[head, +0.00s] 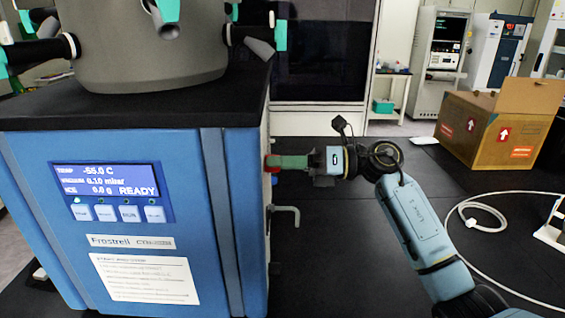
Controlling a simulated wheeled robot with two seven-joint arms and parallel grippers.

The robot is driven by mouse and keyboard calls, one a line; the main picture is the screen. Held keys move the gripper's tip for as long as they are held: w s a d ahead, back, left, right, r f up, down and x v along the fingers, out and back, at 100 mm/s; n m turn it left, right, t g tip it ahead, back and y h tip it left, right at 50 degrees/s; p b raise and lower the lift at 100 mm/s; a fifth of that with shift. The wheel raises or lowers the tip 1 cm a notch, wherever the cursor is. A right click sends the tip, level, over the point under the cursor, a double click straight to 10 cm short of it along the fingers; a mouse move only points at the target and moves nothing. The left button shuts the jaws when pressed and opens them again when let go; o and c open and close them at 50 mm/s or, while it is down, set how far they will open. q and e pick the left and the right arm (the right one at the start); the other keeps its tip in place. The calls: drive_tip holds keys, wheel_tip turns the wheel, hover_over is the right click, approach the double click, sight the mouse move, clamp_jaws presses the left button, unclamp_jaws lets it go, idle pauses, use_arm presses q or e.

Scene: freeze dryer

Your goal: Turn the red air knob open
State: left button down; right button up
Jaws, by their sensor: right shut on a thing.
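The blue freeze dryer (180,215) stands at the left with a lit display reading READY. The red air knob (270,162) shows as a small red part on its right side, mostly hidden behind my gripper's fingers. My right gripper (288,163) reaches in from the right and is shut on the knob, with its fingers close to the side panel. The knob's turn position cannot be told. My left gripper is not in view.
A grey lever valve (287,212) sticks out of the dryer's side just below my right gripper. A cardboard box (490,125) stands at the back right. A white hose (480,205) lies curled at the right. The dark surface between is largely clear.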

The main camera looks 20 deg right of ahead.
drive_tip(key=shift+m+p, duration=8.5)
drive_tip(key=shift+m, duration=0.5)
drive_tip(key=shift+f, duration=0.1)
drive_tip(key=o, duration=1)
drive_tip(key=shift+c, duration=0.2)
drive_tip(key=shift+d, duration=0.1)
drive_tip(key=b+v, duration=0.4)
drive_tip(key=v, duration=0.9)
drive_tip(key=shift+d, duration=0.15)
